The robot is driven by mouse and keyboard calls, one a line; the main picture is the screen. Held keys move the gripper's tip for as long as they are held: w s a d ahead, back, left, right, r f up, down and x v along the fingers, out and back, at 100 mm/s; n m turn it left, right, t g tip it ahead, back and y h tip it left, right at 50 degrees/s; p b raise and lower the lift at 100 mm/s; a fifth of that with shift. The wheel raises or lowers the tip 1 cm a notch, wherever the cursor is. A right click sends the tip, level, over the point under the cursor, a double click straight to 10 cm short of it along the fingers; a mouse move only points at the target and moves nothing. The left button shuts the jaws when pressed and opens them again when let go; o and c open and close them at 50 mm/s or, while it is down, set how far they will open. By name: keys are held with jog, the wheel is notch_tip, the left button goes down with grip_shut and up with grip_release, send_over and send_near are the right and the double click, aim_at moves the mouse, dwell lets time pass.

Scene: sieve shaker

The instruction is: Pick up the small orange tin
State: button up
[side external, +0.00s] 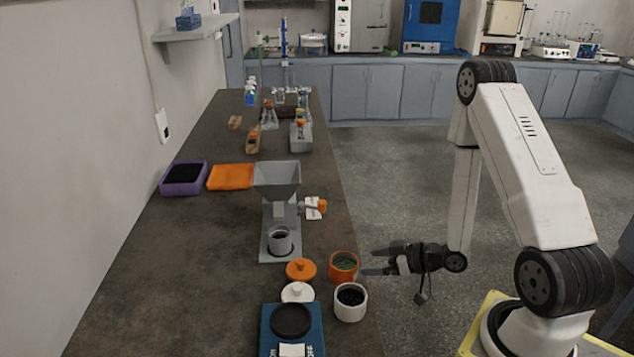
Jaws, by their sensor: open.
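The small orange tin (344,267) stands upright and uncovered near the right edge of the bench, with dark green material inside. An orange lid with a knob (301,269) lies just left of it. My gripper (369,262) is open, its fingers pointing left toward the tin from the right. One finger appears beside the tin's upper right and the other beside its lower right. I cannot tell from this view whether either finger touches the tin. Nothing shows between the fingers.
A white tin (350,302) with dark contents stands just in front of the orange tin. A white lid (298,292) and a blue scale (292,330) are to the left. A grey hopper machine (277,180) with a cup (280,240) stands behind. The bench's left front is clear.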

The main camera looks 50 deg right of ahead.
aim_at(348, 271)
jog(key=shift+s+a+f+n+y, duration=0.1)
jog(key=shift+s+f+n+y, duration=0.2)
jog(key=shift+n, duration=0.4)
jog(key=shift+s+a+f+n+y, duration=0.15)
jog(key=shift+s+n+y, duration=0.15)
jog(key=shift+n, duration=0.4)
jog(key=shift+w, duration=0.1)
jog(key=shift+x, duration=1.25)
jog(key=shift+x, duration=2.55)
jog(key=shift+f, duration=0.1)
jog(key=c, duration=1)
jog(key=shift+r, duration=5)
